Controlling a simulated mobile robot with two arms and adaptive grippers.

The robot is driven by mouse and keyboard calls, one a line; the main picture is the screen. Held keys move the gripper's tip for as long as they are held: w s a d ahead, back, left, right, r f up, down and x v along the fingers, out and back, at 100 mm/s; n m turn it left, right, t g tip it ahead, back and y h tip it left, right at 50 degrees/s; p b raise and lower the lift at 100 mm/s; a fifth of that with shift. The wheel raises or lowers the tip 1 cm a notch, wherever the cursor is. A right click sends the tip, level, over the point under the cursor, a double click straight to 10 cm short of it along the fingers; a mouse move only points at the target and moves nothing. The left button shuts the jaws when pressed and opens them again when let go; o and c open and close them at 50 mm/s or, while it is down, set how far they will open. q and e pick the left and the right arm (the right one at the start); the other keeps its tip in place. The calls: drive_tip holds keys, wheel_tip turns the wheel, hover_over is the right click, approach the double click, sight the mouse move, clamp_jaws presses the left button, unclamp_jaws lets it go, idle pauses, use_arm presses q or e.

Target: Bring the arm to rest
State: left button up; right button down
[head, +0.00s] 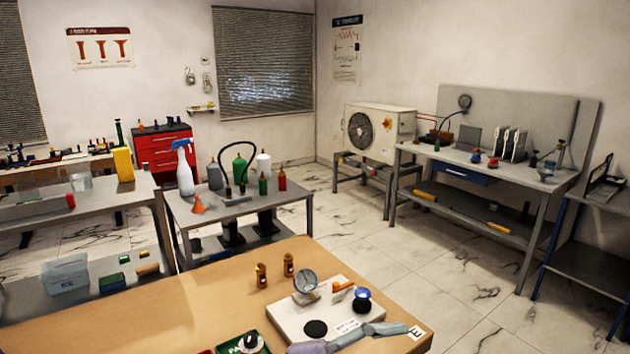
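No gripper of mine shows clearly in the head view. A grey and lavender jointed form (345,337) lies across the bottom edge, over the front of the white rig plate (285,321); I cannot tell whether it is part of my arm. The plate bears a round dial gauge (305,280), a black disc (315,328), an orange-handled part (342,287) and a blue-topped round part (362,298). Two small brass fittings (261,275) (288,264) stand upright behind the plate.
The wooden table (190,310) is bare at its left. A green tray (229,346) with a round part sits at its front edge. Behind stands a grey table (240,212) with bottles. A workbench (480,165) stands at right, with clear tiled floor (400,240) between.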

use_arm(q)
drive_tip(key=w+a+r+n+t+y, duration=0.2)
drive_tip(key=w+a+n+t, duration=0.2)
drive_tip(key=a+n+t, duration=0.35)
drive_tip(key=w+a+r+n+t+y, duration=0.2)
drive_tip(key=w+a+n+t+y, duration=0.15)
drive_tip(key=n+t, duration=0.55)
drive_tip(key=s+a+f+n+g+y, duration=0.1)
drive_tip(key=a+f+n+g+y, duration=0.2)
drive_tip(key=a+f+n+y, duration=1)
drive_tip(key=s+a+f+m+g, duration=0.2)
drive_tip(key=s+a+f+g, duration=0.25)
drive_tip(key=s+f, duration=0.65)
drive_tip(key=s+a+f+m+g, duration=0.3)
drive_tip(key=s+f+g, duration=0.3)
drive_tip(key=s+f, duration=0.45)
drive_tip(key=s+f+g, duration=0.2)
drive_tip(key=s+f, duration=0.1)
drive_tip(key=f, duration=2.5)
drive_tip(key=s+a+f+g+y, duration=0.1)
drive_tip(key=s+a+f, duration=0.1)
drive_tip(key=s+f, duration=1.2)
drive_tip(key=shift+s+a, duration=0.2)
drive_tip(key=shift+s, duration=0.85)
